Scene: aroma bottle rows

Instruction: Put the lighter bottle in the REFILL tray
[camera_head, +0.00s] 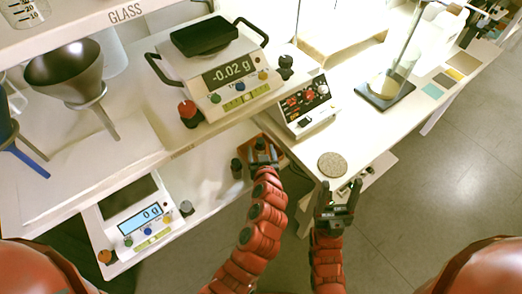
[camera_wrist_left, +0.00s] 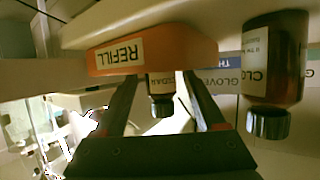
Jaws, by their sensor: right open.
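The orange REFILL tray (camera_head: 282,159) is at the lower shelf's right end; its labelled wall (camera_wrist_left: 150,50) shows upside down in the left wrist view. A brown bottle with a dark cap (camera_wrist_left: 160,107) shows beyond that wall between my left fingers, its label partly hidden; it appears to stand in the tray. My left gripper (camera_head: 263,150) is at the tray, its fingers apart, with a gap beside the bottle. A second brown bottle, labelled "CLO…" (camera_wrist_left: 273,60), stands beside the tray; its dark cap (camera_head: 236,164) shows in the head view. My right gripper (camera_head: 339,196) is open and empty.
A large scale (camera_head: 232,85) on the upper level reads -0.02 g. A smaller scale (camera_head: 145,220) below reads 0 g. A funnel (camera_head: 68,75) stands left.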

